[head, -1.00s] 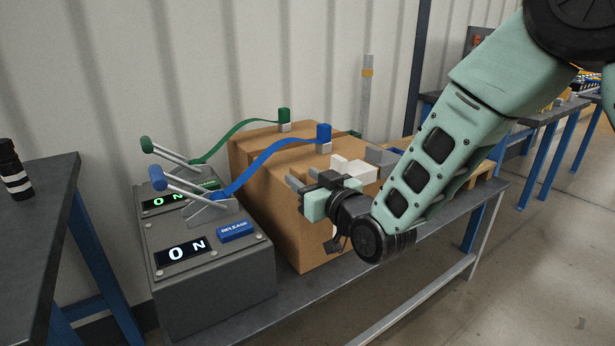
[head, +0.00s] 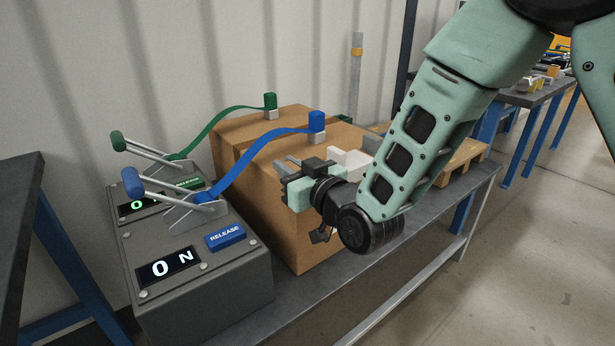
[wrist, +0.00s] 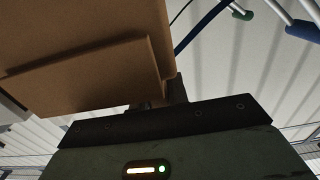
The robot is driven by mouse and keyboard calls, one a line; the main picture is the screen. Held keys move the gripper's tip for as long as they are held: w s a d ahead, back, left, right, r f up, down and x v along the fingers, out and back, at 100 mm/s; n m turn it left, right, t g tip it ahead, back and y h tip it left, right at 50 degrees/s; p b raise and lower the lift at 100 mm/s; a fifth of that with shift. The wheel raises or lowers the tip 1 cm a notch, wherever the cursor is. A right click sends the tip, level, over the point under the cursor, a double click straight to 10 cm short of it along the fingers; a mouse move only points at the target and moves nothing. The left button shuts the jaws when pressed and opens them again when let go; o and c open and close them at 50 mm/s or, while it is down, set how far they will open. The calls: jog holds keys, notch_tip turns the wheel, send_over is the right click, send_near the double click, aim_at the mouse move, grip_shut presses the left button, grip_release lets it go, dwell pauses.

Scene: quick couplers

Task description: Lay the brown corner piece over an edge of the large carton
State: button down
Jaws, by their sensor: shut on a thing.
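The large carton (head: 305,247) stands on the grey bench, its top in view from the head. My gripper (head: 284,168) is at its upper near side, level with the top in the head picture. In the wrist view my gripper (wrist: 166,94) is shut on the brown corner piece (wrist: 95,78), which shows as a flat panel with a thin edge. More brown surface lies behind and above it; I cannot tell how much is carton. In the head view the piece does not stand out from the carton, and whether it touches is unclear.
A grey control box (head: 190,290) with two levers stands left of the carton. A blue strap (head: 255,155) and a green strap (head: 222,118) run from them to plugs over the carton. A white block (head: 350,160) shows beside my gripper.

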notch_tip(320, 180, up, 10)
jog(key=shift+p, duration=1.15)
jog(key=shift+w, duration=0.1)
